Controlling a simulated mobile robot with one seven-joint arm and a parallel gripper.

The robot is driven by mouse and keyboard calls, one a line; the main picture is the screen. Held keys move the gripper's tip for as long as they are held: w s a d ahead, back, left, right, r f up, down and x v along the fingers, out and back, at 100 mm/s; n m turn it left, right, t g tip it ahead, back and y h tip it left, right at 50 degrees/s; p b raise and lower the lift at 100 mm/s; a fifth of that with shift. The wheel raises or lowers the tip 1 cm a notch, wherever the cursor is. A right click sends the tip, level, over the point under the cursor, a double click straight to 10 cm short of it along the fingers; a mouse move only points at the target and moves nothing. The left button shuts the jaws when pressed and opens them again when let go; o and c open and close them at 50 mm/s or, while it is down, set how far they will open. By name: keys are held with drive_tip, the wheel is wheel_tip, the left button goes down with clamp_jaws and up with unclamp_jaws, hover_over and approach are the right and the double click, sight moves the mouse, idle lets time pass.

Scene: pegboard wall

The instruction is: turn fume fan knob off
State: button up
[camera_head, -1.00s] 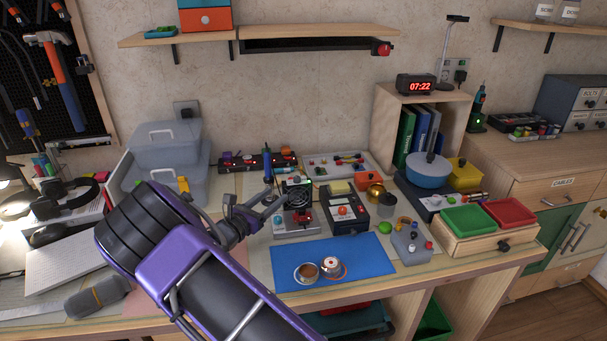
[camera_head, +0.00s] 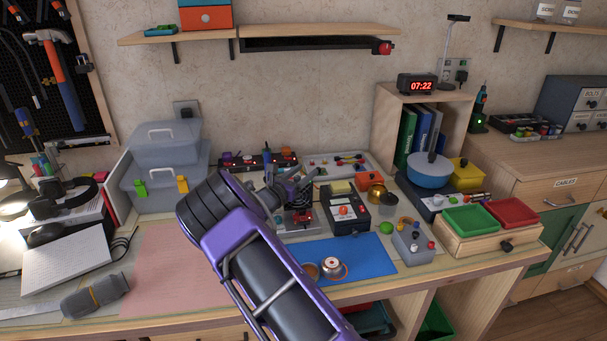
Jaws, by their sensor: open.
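The fume fan appears to be the small grey bench unit (camera_head: 297,228) behind the blue mat. A red part (camera_head: 304,216), which looks like its knob, shows on its front; its setting is too small to read. My gripper (camera_head: 302,182) is open and empty, just above and in front of this unit. It hides most of the round black fan grille. I cannot tell whether a finger touches the unit.
A black box with a red knob (camera_head: 345,212) stands close on the right. The blue mat (camera_head: 372,256) holds a small round pot (camera_head: 331,266). A grey button box (camera_head: 413,243) is further right. A pink mat (camera_head: 180,265) on the left is clear.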

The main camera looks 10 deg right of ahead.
sight(296, 176)
drive_tip(key=shift+c, duration=0.3)
clamp_jaws()
drive_tip(key=shift+y, duration=0.3)
drive_tip(key=a+n+t+y+p, duration=0.1)
drive_tip(key=n+y+p, duration=0.2)
drive_tip(key=y, duration=0.2)
drive_tip(key=n+t+y+p, duration=0.2)
drive_tip(key=n+y+p, duration=0.2)
drive_tip(key=y, duration=0.1)
drive_tip(key=a+n+t+y+p, duration=0.1)
drive_tip(key=n+t+y+p, duration=0.1)
drive_tip(key=n+y+p, duration=0.1)
drive_tip(key=shift+w+a+n+y+p, duration=0.3)
drive_tip(key=shift+w+a+y+p, duration=0.15)
drive_tip(key=shift+y, duration=0.45)
drive_tip(key=shift+n+y, duration=0.5)
drive_tip(key=shift+y, duration=0.2)
drive_tip(key=shift+a+n+y+p, duration=0.15)
drive_tip(key=shift+n+y+p, duration=0.15)
drive_tip(key=shift+y, duration=0.2)
